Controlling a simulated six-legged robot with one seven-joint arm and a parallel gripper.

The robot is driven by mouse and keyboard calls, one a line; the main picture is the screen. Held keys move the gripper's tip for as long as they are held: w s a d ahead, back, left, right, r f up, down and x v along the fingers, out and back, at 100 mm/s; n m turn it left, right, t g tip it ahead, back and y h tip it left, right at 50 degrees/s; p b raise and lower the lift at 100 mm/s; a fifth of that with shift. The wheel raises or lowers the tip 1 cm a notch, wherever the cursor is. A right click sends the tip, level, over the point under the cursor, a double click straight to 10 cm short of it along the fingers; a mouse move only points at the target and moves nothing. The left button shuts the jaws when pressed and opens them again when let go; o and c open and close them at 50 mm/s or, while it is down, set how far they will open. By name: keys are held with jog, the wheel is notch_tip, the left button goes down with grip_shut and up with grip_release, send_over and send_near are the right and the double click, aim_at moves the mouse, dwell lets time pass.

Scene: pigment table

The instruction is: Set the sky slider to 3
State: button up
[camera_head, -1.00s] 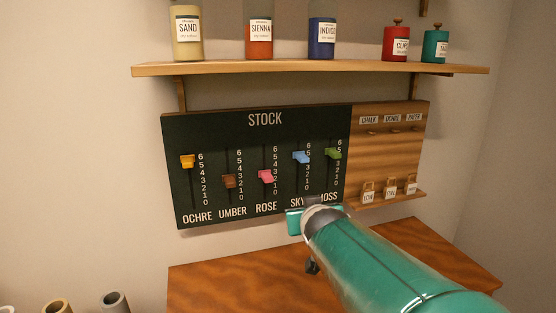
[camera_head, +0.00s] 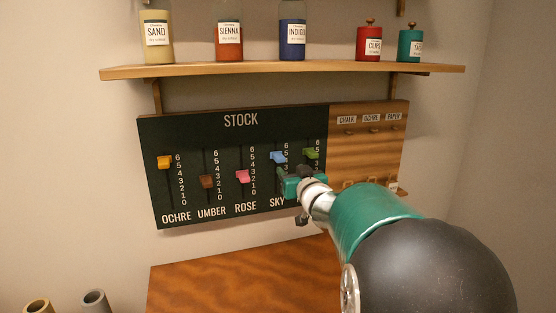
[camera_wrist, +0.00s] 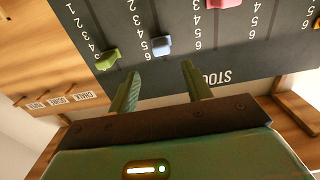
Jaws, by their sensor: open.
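The dark STOCK board (camera_head: 215,140) hangs on the wall with several coloured sliders. The blue sky slider knob (camera_head: 278,156) sits about level with the 5 on its scale. It also shows in the upside-down wrist view (camera_wrist: 161,45), just beyond my fingertips and between their lines. My gripper (camera_head: 296,183) is open and empty, in front of the lower sky scale, with its body covering part of the sky and moss columns. In the wrist view my two fingers (camera_wrist: 161,72) stand apart with nothing between them. Contact with the board cannot be told.
The green moss knob (camera_head: 311,153) is close beside the sky knob; the pink rose knob (camera_head: 243,176) is to its left. A wooden peg panel (camera_head: 370,150) adjoins the board. A shelf (camera_head: 220,71) with jars runs above, and a wooden table (camera_head: 230,275) stands below.

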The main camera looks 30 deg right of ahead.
aim_at(281, 161)
jog(key=x, duration=1)
jog(key=shift+w, duration=0.35)
grip_shut()
jog(key=shift+f, duration=0.1)
